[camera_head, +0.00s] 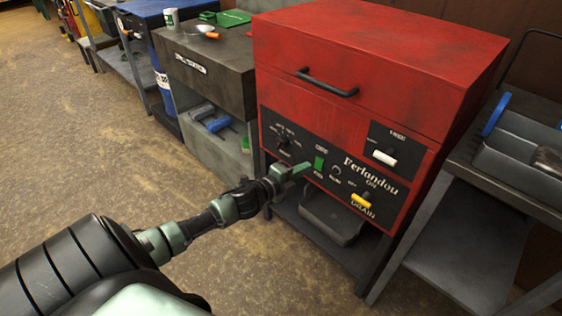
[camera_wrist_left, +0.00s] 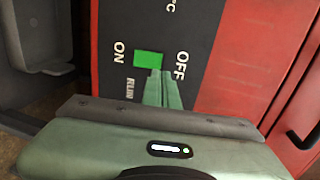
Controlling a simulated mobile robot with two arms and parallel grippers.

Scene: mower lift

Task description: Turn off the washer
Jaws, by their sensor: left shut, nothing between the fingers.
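The red washer (camera_head: 345,85) stands in the middle of the head view, with a black control panel (camera_head: 290,150) on its front. A green rocker switch (camera_head: 319,163) sits on the panel. In the left wrist view the green switch (camera_wrist_left: 147,59) lies between the words ON, at left, and OFF, at right. My left gripper (camera_head: 304,167) is shut and empty, its fingertips close beside the switch. In the left wrist view the fingertips (camera_wrist_left: 163,76) are at the OFF end of the switch's lower edge; I cannot tell whether they touch. My right gripper is out of view.
The panel also has a black knob (camera_head: 283,142), a yellow drain handle (camera_head: 361,201) and a white handle (camera_head: 384,157). A grey tray (camera_head: 331,218) is below. A metal cart (camera_head: 455,240) stands close at right, a dark cabinet (camera_head: 225,72) at left. The floor in front is clear.

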